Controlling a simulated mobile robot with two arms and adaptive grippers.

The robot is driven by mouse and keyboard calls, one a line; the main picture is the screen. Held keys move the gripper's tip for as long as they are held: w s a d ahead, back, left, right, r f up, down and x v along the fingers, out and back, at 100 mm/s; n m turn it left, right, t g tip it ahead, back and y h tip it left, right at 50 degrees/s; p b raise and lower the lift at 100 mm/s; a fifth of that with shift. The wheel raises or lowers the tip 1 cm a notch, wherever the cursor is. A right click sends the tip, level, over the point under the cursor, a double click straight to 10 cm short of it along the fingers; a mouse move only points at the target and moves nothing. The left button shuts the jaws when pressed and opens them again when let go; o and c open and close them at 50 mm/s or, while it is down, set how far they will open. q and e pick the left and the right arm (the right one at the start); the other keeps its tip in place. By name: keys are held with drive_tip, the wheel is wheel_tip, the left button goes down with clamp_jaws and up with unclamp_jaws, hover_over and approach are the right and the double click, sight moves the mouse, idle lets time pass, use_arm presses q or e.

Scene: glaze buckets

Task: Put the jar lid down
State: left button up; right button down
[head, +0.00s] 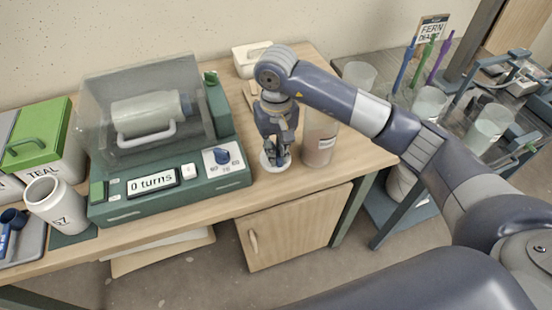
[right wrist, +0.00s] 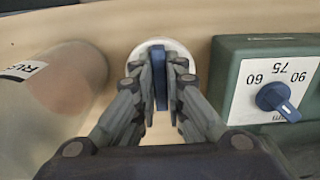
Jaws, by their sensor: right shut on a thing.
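The jar lid is a white disc (head: 265,161) with an upright blue grip bar (right wrist: 159,78). My right gripper (head: 277,152) points down over it, and its fingers are shut on the blue bar, as the right wrist view (right wrist: 160,92) shows. The lid is at or just above the wooden bench top; I cannot tell whether it touches. A clear jar with pinkish contents and a label (head: 318,150) stands close to the right of the lid in the head view. It appears at the left in the right wrist view (right wrist: 60,95). My left gripper is out of view.
A green machine with a clear hood and a "0 turns" display (head: 152,180) stands left of the lid. Its blue dial (right wrist: 278,98) is near the gripper. A white container (head: 250,60) is behind.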

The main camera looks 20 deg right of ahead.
wheel_tip(320, 180, down, 3)
drive_tip(key=shift+s+a, duration=0.1)
drive_tip(key=shift+f, duration=0.4)
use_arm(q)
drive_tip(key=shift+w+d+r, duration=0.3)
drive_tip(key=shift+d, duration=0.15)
use_arm(e)
drive_tip(key=shift+f, duration=0.15)
drive_tip(key=c, duration=1.7)
unclamp_jaws()
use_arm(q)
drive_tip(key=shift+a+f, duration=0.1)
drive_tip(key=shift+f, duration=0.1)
use_arm(e)
drive_tip(key=shift+o, duration=0.2)
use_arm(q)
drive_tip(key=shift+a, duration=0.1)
